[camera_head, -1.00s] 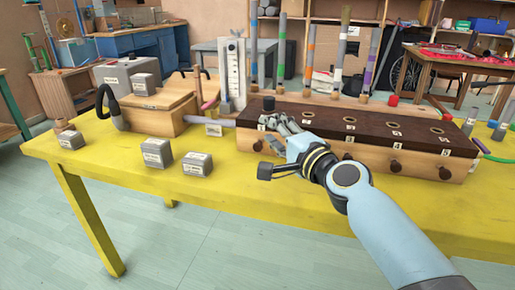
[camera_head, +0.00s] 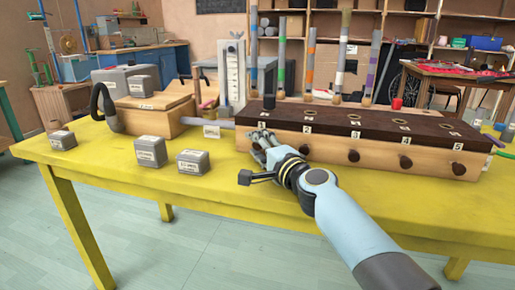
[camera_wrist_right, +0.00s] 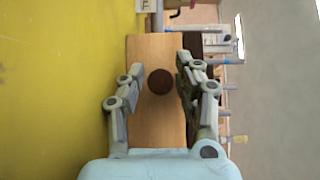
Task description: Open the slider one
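A long wooden box (camera_head: 330,146) with a dark brown top (camera_head: 340,121) stands on the yellow table. Its top has round holes and number tiles, and dark round knobs line its front face. My right gripper (camera_head: 262,139) is at the left end of the front face, hiding the knob there in the head view. In the right wrist view the right gripper (camera_wrist_right: 160,68) is open, with one finger on each side of a dark knob (camera_wrist_right: 160,82). Gaps show between knob and fingers. My left gripper is not in view.
A wooden lidded box (camera_head: 155,112) with a dark hose and several grey metal blocks (camera_head: 193,162) stand left on the table (camera_head: 240,195). Upright coloured tubes (camera_head: 310,60) rise behind the long box. A red cylinder (camera_head: 397,103) sits near its back edge.

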